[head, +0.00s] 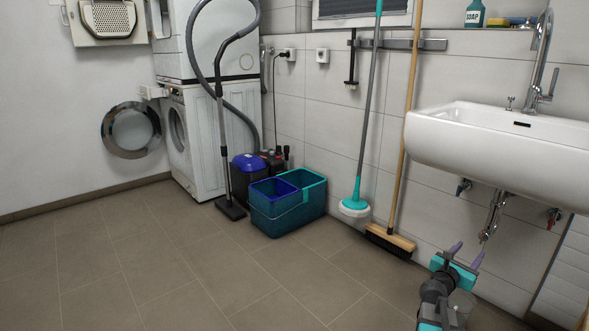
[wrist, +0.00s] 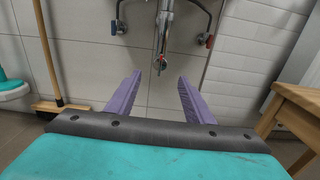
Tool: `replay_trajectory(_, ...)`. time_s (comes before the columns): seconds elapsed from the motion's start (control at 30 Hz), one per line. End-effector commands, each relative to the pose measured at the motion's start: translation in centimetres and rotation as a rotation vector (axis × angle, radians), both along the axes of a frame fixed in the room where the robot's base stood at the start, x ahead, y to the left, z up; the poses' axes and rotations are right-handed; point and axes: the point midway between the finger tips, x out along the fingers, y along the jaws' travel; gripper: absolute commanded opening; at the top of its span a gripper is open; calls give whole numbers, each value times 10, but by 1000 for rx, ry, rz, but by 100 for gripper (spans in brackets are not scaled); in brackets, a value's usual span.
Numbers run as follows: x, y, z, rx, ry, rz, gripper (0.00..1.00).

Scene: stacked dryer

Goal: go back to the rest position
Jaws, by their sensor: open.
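My gripper (head: 464,252) is at the lower right in the head view, in front of the tiled wall and below the sink. Its two purple fingers are apart with nothing between them; they also show in the wrist view (wrist: 152,97), pointing towards the wall under the sink. The stacked dryer (head: 205,40) stands at the back left on top of the washing machine (head: 205,140). The washer's round door (head: 131,130) is swung open to the left. A hatch panel (head: 103,20) on the upper unit also stands open.
The white sink (head: 490,140) with its drain pipe (head: 494,212) is above and behind my gripper. A broom (head: 391,240) and a mop (head: 355,206) lean on the wall. A teal bucket (head: 290,215) and a vacuum cleaner (head: 247,172) stand left. A wooden stool (wrist: 300,100) is at right. The left floor is clear.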

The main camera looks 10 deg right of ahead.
Motion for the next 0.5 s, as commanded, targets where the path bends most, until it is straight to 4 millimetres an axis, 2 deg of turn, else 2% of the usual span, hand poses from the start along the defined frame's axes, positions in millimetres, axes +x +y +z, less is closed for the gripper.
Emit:
replay_trajectory(0.2,13,19,19,7,11,29,48)
replay_trajectory(0.5,33,60,26,29,56,88,48)
